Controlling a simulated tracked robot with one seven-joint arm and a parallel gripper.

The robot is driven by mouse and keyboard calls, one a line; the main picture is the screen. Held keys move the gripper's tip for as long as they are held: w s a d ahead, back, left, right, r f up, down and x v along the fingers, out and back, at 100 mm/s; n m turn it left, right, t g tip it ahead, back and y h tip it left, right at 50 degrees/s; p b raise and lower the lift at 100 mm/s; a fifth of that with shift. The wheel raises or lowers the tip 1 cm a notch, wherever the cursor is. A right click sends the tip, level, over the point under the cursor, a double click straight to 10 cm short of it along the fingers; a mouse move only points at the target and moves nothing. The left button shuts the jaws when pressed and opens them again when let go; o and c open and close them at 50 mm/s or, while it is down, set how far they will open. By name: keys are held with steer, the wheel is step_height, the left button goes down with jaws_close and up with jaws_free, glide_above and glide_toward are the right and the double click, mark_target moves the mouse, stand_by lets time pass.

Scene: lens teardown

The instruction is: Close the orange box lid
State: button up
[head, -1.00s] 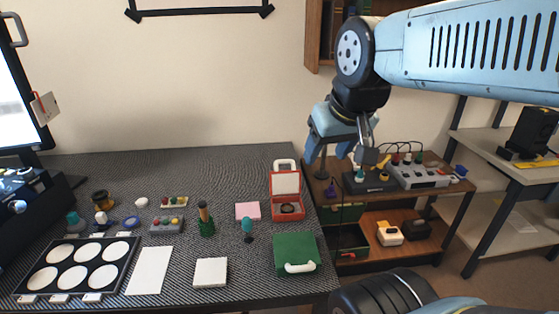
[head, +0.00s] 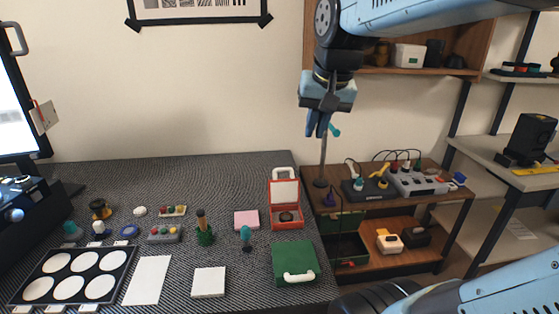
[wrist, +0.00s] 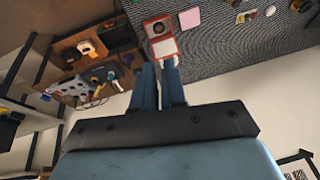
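The orange box (head: 287,222) stands toward the right side of the table, with a dark round thing inside its base. Its lid (head: 271,193) stands up open at the back, showing a pale inner panel, with a white handle on top. My gripper (head: 317,134) is in the air above and to the right of the box, apart from it, fingers pointing down. In the wrist view, the box (wrist: 146,29) and its raised lid (wrist: 153,51) lie beyond the fingertips.
A closed green case (head: 295,260) sits in front of the orange box, and a pink pad (head: 246,220) lies to its left. A teal-topped item (head: 245,233) stands nearby. A wooden shelf unit (head: 400,205) with electrical gear is to the right. The air above the box is clear.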

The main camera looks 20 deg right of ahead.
steer(key=w+d+m, duration=0.1)
steer(key=w+m, duration=0.1)
steer(key=w, duration=0.2)
steer(key=w+r+m+g, duration=0.1)
steer(key=w, duration=0.4)
steer(key=w+d+m+g, duration=0.1)
steer(key=w+m, duration=0.1)
steer(key=w, duration=0.2)
steer(key=shift+w+d+r+m+y, duration=0.3)
steer(key=shift+w+d+r, duration=0.05)
steer(key=shift+w+r, duration=0.05)
jaws_close()
steer(key=w+d+f+m+g, duration=0.25)
steer(key=w+f+m, duration=0.25)
steer(key=w, duration=0.6)
steer(key=w+d+f+m+g, duration=0.2)
steer(key=w+d+f+m, duration=0.3)
steer(key=w, duration=0.7)
steer(key=w+d+f+m+g, duration=0.1)
steer(key=w+f+m+g, duration=0.15)
steer(key=w+f, duration=0.65)
steer(key=s+a+f+m+t+y, duration=0.1)
steer(key=s+a+f, duration=0.1)
steer(key=s+f, duration=0.7)
step_height(320, 180, down, 2)
steer(key=shift+s+a+f, duration=0.15)
steer(key=shift+a, duration=0.25)
steer(key=shift+s+d, duration=0.1)
steer(key=shift+d, duration=0.05)
